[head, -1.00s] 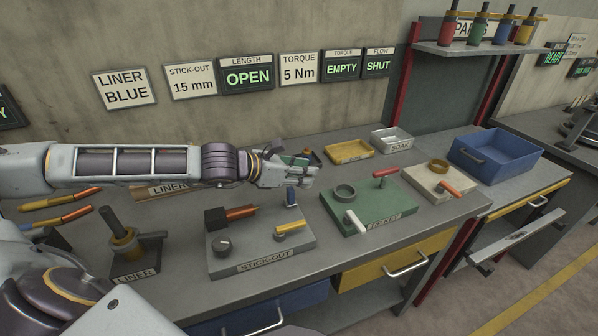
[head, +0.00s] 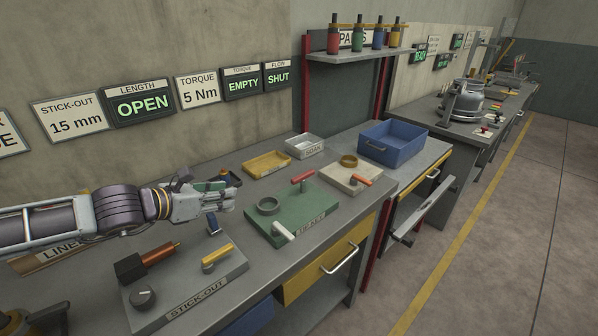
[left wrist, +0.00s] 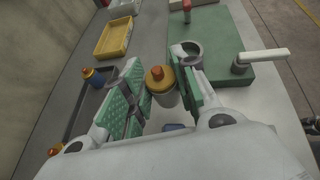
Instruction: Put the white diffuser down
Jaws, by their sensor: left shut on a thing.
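The white diffuser (left wrist: 165,97) is a small pale cylinder with an orange-yellow top, seen between the green finger pads in the left wrist view. My left gripper (left wrist: 150,90) is shut on it. In the head view the same gripper (head: 228,199) is over the bench, left of the green fixture (head: 305,222); the diffuser cannot be made out there. I cannot tell the height of the diffuser above the bench. My right gripper is not in view.
A yellow tray (head: 268,165) and a white SOAK tray (head: 305,147) stand at the back. A blue bin (head: 395,150) is at the right. A dark tray (left wrist: 88,100) with blue and orange-topped parts is beside the gripper. The STICK-OUT fixture (head: 185,295) is in front.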

